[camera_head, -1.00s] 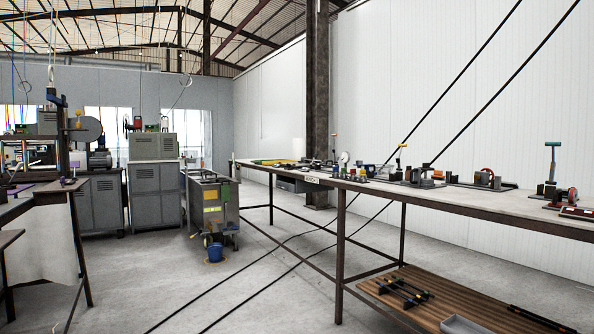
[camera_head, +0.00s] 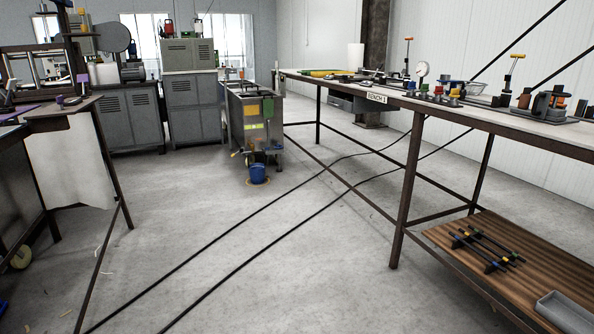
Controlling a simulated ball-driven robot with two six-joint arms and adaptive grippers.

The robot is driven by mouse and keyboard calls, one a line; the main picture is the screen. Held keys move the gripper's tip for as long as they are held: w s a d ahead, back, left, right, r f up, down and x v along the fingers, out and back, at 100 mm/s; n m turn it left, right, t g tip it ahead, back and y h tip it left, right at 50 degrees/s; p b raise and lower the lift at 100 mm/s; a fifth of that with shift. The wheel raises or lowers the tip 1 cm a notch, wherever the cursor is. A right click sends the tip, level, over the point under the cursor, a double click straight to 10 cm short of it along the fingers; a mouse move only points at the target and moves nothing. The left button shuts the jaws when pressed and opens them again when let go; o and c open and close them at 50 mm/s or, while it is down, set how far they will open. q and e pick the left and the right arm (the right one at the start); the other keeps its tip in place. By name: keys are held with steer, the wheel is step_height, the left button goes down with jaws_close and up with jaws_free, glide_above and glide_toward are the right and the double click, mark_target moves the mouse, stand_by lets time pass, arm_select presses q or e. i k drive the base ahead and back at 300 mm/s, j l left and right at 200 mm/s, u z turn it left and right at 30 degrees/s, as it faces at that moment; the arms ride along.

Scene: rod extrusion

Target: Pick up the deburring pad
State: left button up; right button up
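I cannot make out the deburring pad for certain among the small items. The long bench (camera_head: 402,101) with a "BENCH 1" label runs along the right side. On it stand several small tools and fixtures, a round dial gauge (camera_head: 423,70) and coloured small pieces (camera_head: 439,93). At its far end lies a yellow and green flat item (camera_head: 318,73), too small to identify. Neither of my grippers shows in the view.
A metal cart (camera_head: 250,122) stands mid-floor with a blue bucket (camera_head: 257,173) before it. Grey cabinets (camera_head: 194,108) are behind. A workbench (camera_head: 62,113) is at the left. Black cables (camera_head: 255,225) cross the floor. A wooden lower shelf (camera_head: 455,261) holds clamps (camera_head: 487,246) and a grey tray (camera_head: 566,312).

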mark_target(344, 80)
steer(key=i, duration=2.75)
